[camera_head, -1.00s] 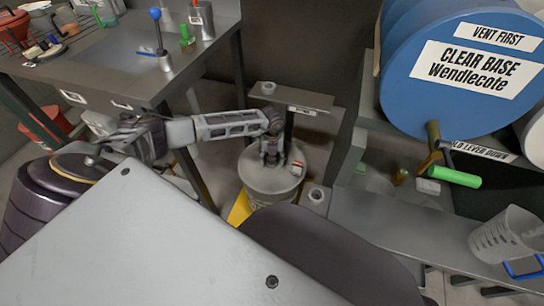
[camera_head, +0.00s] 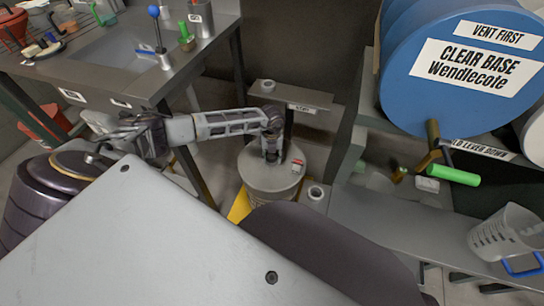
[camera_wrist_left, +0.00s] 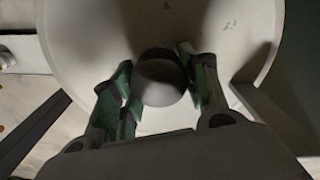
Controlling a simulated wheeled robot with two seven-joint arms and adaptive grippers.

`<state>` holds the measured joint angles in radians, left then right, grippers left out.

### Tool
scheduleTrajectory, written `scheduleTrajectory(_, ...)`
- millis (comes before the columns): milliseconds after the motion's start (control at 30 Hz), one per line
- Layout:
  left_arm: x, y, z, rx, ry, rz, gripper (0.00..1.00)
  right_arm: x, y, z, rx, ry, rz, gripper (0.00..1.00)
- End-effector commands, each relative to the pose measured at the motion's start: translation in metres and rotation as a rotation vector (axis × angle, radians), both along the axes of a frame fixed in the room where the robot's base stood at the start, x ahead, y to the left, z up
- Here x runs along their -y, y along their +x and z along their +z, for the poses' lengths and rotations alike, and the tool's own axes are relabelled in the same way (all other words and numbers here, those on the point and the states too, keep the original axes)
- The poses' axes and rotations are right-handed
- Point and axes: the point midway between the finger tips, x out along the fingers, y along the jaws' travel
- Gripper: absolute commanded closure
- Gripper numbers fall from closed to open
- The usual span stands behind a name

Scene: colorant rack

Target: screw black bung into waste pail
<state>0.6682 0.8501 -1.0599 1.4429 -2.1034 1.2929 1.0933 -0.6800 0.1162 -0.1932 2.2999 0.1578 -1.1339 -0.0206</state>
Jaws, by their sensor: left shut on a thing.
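The waste pail (camera_head: 258,179), pale grey with a lettered front, stands on the floor below the small shelf. Its round pale lid also fills much of the left wrist view (camera_wrist_left: 95,45). My left gripper (camera_head: 270,157) points straight down onto the lid. In the left wrist view, its two fingers (camera_wrist_left: 158,85) are on either side of the round bung (camera_wrist_left: 160,82), dark at its far edge and lighter grey on top. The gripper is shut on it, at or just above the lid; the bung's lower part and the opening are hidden. My right gripper is out of view.
A small red and white item (camera_head: 297,166) sits on the lid's right edge. A grey shelf (camera_head: 312,97) is behind the pail and a workbench (camera_head: 105,55) to the left. A blue drum (camera_head: 460,75) and a bench with a clear jug (camera_head: 503,232) are on the right.

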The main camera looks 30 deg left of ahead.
Motion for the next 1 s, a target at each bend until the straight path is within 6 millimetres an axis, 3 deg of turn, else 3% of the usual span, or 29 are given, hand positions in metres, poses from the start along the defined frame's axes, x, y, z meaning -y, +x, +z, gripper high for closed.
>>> scheduleTrajectory(467,-0.0010,0.0006,0.0009,0.001,-0.001,-0.283,0.80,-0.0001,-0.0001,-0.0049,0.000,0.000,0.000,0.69)
scheduleTrajectory(500,-0.0008,0.0005,0.0011,0.001,-0.001,-0.292,0.53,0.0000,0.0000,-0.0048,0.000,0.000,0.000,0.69)
scheduleTrajectory(667,-0.0008,0.0005,0.0011,0.001,-0.001,-0.288,0.32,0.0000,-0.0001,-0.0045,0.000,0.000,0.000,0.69)
scheduleTrajectory(1000,-0.0008,0.0000,0.0007,0.000,-0.001,-0.286,0.30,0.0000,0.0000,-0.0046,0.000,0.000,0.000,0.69)
